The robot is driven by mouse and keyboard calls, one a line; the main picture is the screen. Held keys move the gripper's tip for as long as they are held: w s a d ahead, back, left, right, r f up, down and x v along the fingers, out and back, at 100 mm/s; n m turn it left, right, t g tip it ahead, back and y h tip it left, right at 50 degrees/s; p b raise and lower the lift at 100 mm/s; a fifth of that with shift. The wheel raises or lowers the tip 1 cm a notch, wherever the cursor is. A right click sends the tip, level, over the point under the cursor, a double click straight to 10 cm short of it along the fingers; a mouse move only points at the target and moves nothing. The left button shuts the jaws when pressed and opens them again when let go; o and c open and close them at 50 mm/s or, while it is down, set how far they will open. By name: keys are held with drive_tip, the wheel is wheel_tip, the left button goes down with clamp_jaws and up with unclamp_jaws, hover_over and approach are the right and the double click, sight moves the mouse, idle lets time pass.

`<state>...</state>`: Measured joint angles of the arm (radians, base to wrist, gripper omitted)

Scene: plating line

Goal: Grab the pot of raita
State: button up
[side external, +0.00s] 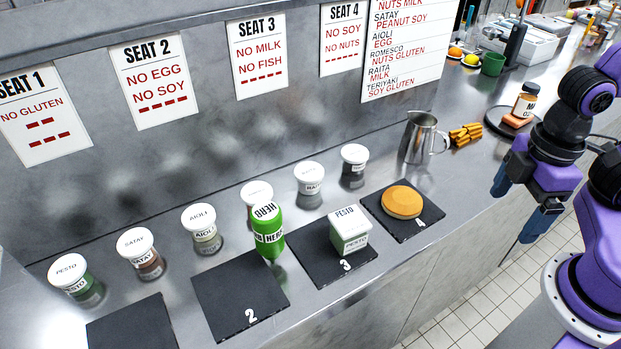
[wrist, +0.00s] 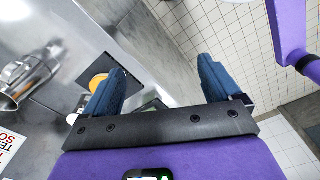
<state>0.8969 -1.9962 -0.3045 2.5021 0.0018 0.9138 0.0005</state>
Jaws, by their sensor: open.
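My gripper (side external: 520,202) is open and empty at the right, beyond the counter's front edge and well away from the raita pot. In the wrist view, my gripper (wrist: 162,82) has its two blue fingers spread apart. I cannot make out the raita pot there.
The green herb bottle (side external: 268,235) stands left of the raita pot. A pesto box (side external: 350,232) is on slate 3 and an orange-topped round (side external: 402,201) on slate 4. A metal jug (side external: 420,138) stands right of the row. The dark pot (side external: 354,168) is close by.

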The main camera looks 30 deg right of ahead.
idle(0.3)
drive_tip(key=n+t+y, duration=0.6)
drive_tip(key=n+y, duration=0.4)
drive_tip(key=n, duration=2.5)
approach(311, 171)
drive_tip(key=shift+t, duration=0.3)
drive_tip(key=x, duration=0.5)
drive_tip(key=shift+w+r, duration=0.15)
drive_tip(key=shift+w, duration=0.1)
drive_tip(key=x, duration=0.4)
drive_tip(key=shift+s+a+f, duration=0.25)
drive_tip(key=shift+s+f, duration=0.05)
drive_tip(key=shift+f, duration=0.1)
drive_tip(key=shift+w+a+f, duration=0.2)
drive_tip(key=shift+w+a, duration=0.05)
drive_tip(key=shift+a, duration=0.05)
